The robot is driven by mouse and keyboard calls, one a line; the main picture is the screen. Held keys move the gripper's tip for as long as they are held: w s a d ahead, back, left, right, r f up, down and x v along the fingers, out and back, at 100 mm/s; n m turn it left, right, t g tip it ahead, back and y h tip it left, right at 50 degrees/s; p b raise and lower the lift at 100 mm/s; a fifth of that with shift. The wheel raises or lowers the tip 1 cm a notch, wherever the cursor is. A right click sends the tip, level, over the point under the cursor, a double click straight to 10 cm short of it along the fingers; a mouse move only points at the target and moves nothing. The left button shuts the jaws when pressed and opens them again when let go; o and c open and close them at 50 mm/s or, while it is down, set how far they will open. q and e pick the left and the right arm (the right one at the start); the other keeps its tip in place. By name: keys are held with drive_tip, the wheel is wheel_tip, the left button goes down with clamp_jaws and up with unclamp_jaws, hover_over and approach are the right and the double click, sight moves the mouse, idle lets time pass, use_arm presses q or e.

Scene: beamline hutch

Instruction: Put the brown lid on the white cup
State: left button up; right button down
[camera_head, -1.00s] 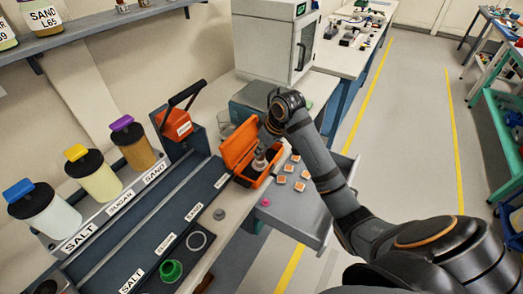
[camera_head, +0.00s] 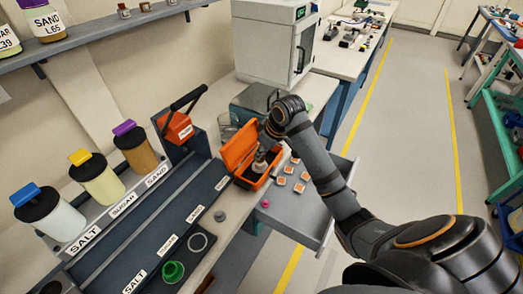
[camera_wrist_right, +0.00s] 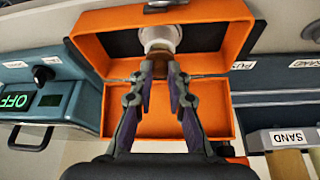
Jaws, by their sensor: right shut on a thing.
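A small white cup (camera_wrist_right: 158,46) stands in the dark lining of the open orange case, with a brownish round area at its top in the right wrist view. My left gripper is not in view.
The orange case (camera_head: 236,147) has its cover raised. Several small tan-topped squares (camera_head: 300,187) lie to its right. Jars (camera_head: 50,213) line the left.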

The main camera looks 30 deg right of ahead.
drive_tip(key=shift+f, duration=0.6)
idle(0.6)
drive_tip(key=c, duration=1.2)
unclamp_jaws()
drive_tip(key=v, duration=1.2)
drive_tip(key=shift+d, duration=0.1)
drive_tip(key=shift+f, duration=0.1)
